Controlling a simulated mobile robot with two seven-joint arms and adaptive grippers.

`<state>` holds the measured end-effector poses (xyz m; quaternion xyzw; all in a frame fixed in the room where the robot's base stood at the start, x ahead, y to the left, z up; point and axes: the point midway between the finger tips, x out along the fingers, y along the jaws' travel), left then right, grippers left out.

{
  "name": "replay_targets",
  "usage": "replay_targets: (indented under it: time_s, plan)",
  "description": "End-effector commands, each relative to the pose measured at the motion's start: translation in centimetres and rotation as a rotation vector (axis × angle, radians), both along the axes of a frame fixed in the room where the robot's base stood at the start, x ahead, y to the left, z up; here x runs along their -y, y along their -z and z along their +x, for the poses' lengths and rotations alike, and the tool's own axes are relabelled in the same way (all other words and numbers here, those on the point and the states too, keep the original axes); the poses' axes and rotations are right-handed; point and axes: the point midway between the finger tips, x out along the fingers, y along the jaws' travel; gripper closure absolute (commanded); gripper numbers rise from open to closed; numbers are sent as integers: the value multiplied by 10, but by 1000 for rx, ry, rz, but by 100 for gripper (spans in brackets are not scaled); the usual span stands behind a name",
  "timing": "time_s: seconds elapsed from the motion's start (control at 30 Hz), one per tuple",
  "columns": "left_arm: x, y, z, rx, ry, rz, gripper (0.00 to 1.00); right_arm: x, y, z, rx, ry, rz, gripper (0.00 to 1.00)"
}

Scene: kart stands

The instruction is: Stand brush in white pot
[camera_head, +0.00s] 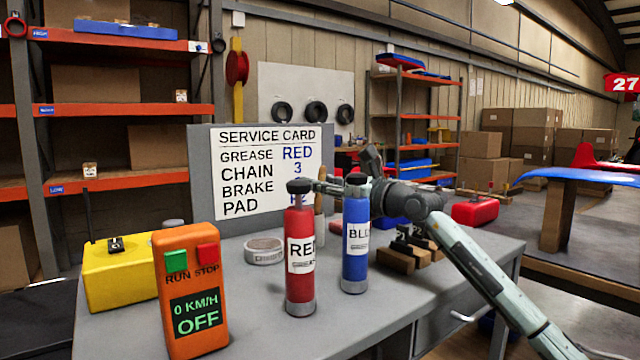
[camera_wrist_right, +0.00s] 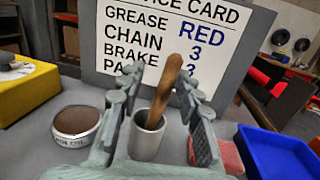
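The brush (camera_wrist_right: 166,88) shows as a brown wooden handle in the right wrist view. Its lower end is inside the mouth of the white pot (camera_wrist_right: 146,140), and it tilts slightly right; its bristles are not visible. My right gripper (camera_wrist_right: 164,76) is open, with one finger on each side of the handle and visible gaps between. In the head view the brush (camera_head: 319,205) is a thin strip between the red and blue bottles, and the pot is mostly hidden. My right gripper there is partly behind the blue bottle. My left gripper is out of view.
A red bottle (camera_head: 299,270) and a blue bottle (camera_head: 354,262) stand at the front of the grey table. A round tin (camera_wrist_right: 77,122) is left of the pot, and a blue tray (camera_wrist_right: 277,152) is to the right. The service card (camera_head: 265,170) stands behind.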

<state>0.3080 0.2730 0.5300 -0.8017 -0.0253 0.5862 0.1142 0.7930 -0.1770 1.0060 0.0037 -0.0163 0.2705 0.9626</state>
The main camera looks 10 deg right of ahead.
Motion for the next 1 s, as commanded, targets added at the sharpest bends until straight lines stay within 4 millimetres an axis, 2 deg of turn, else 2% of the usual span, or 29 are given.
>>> replay_targets:
  time_s: [0.37, 0.47, 0.8, 1.0]
  plan:
    - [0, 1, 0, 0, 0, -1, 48, 3, 1, -4, -1, 1, 0, 62]
    - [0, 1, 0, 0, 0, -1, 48, 10, 2, -15, 0, 1, -1, 62]
    - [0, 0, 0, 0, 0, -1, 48, 47, 5, -75, -2, 1, -2, 62]
    - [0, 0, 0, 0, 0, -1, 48, 60, 5, -97, -2, 1, -1, 62]
